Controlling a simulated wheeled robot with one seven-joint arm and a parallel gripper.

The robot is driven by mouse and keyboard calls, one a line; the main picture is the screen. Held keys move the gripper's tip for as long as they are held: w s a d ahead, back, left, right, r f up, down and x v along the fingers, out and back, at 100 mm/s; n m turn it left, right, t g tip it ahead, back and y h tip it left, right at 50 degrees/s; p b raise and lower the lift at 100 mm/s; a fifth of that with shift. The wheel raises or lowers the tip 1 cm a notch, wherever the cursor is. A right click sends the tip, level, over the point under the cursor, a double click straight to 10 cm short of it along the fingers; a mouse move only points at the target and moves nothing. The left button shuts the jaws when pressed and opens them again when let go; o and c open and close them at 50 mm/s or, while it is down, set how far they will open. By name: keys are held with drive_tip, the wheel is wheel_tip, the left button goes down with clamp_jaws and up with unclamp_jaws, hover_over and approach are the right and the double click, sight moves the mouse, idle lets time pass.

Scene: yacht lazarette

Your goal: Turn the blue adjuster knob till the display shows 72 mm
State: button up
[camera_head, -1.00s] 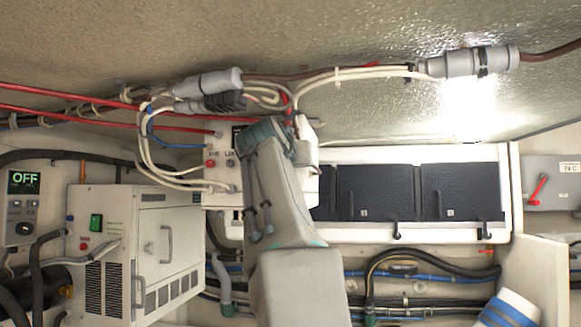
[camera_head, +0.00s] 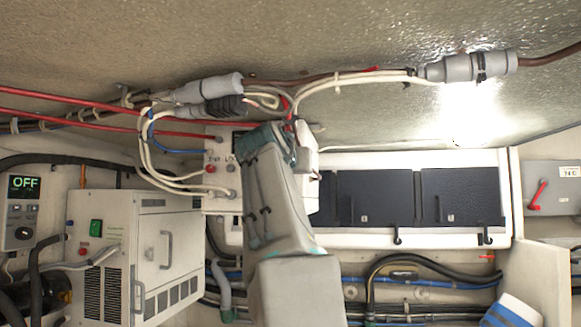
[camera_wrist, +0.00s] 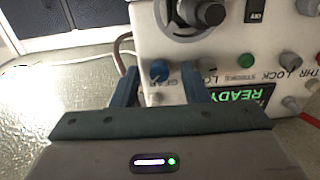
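The white control box (camera_head: 222,172) hangs at the middle of the head view, partly hidden behind my arm. In the wrist view the box face (camera_wrist: 215,55) appears upside down. The blue adjuster knob (camera_wrist: 160,73) sits on it, beside a label only partly readable. My gripper (camera_wrist: 161,76) is open, with one finger on each side of the blue knob. I see gaps between the fingers and the knob; depth is hard to judge. A display (camera_wrist: 243,101) shows green letters reading READY, upside down and partly cut off by my gripper. No mm figure is readable.
A white cabinet (camera_head: 150,250) stands at lower left, dark panels (camera_head: 420,195) at right.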

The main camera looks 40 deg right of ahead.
drive_tip(key=b+v, duration=0.5)
drive_tip(key=v, duration=0.8)
drive_tip(key=shift+s+a, duration=0.25)
drive_tip(key=shift+s, duration=0.05)
drive_tip(key=w+a+f+n+g+y, duration=0.1)
drive_tip(key=w+a+f+n+y, duration=0.15)
drive_tip(key=f, duration=0.85)
drive_tip(key=w+a+f+n+g+y, duration=0.1)
drive_tip(key=a+f+n+y, duration=0.15)
drive_tip(key=f, duration=0.75)
drive_tip(key=w+a+f+n+g+y, duration=0.15)
drive_tip(key=a+f+y, duration=0.25)
drive_tip(key=f, duration=0.7)
drive_tip(key=s+a+f+n+g+y, duration=0.1)
drive_tip(key=s+a+f, duration=0.2)
drive_tip(key=f, duration=0.7)
drive_tip(key=s+a+f+n+g+y, duration=0.1)
drive_tip(key=s+a+f+g+y, duration=0.1)
drive_tip(key=s+f, duration=0.5)
drive_tip(key=s+a+f+n+g+y, duration=0.1)
drive_tip(key=s+a+f, duration=0.3)
drive_tip(key=f, duration=0.9)
drive_tip(key=shift+s+a+f+g+y, duration=0.2)
drive_tip(key=shift+s+a+g+y, duration=0.2)
drive_tip(key=shift+s+g, duration=0.15)
